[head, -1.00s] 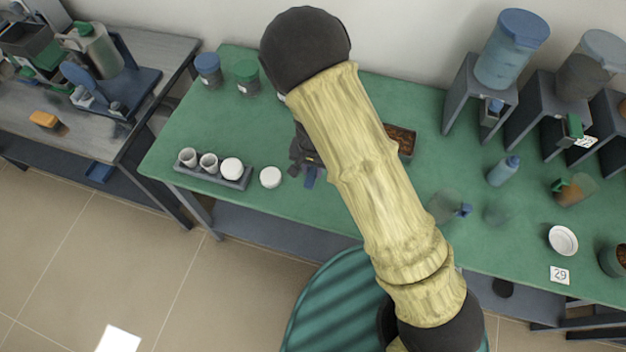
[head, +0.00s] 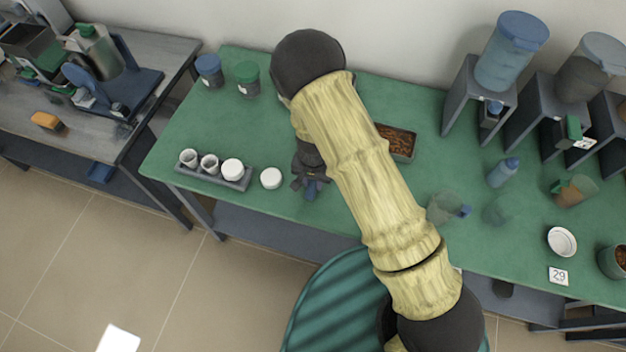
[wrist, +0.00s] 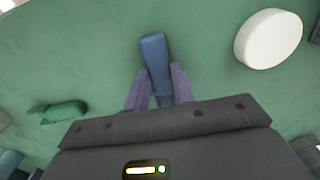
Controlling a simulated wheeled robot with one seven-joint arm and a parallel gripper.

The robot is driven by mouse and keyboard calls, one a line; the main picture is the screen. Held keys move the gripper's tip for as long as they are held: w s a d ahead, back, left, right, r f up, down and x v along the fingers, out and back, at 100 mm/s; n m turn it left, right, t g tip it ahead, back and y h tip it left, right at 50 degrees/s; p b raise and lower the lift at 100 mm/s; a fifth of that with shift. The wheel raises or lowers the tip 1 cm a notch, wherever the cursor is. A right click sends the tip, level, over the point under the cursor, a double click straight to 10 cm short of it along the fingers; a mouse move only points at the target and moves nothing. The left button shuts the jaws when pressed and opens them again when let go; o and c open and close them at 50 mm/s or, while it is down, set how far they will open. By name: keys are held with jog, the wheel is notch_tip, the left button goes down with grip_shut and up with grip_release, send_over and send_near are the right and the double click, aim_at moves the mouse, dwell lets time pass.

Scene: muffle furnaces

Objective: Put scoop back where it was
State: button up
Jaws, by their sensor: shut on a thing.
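My gripper (wrist: 158,90) is shut on a blue, bar-like piece, which looks like the handle of the scoop (wrist: 154,55). The blue piece points away from the jaws over the green table top. The rest of the scoop is not clearly visible. In the head view my gripper (head: 311,186) hangs over the table near its front edge, just right of a round white lid (head: 271,178). That white lid seems to be the white disc at upper right of the wrist view (wrist: 268,38).
A rack (head: 215,179) with white cups and a lid stands left of my gripper. A box of brown granules (head: 410,157) is behind my arm. A clear beaker (head: 444,207) and bottle (head: 503,172) stand to the right.

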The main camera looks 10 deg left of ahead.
aim_at(314, 184)
jog(key=shift+f, duration=0.15)
jog(key=o, duration=1)
notch_tip(314, 184, up, 12)
jog(key=shift+r, duration=0.2)
jog(key=shift+w, duration=0.1)
dwell(0.4)
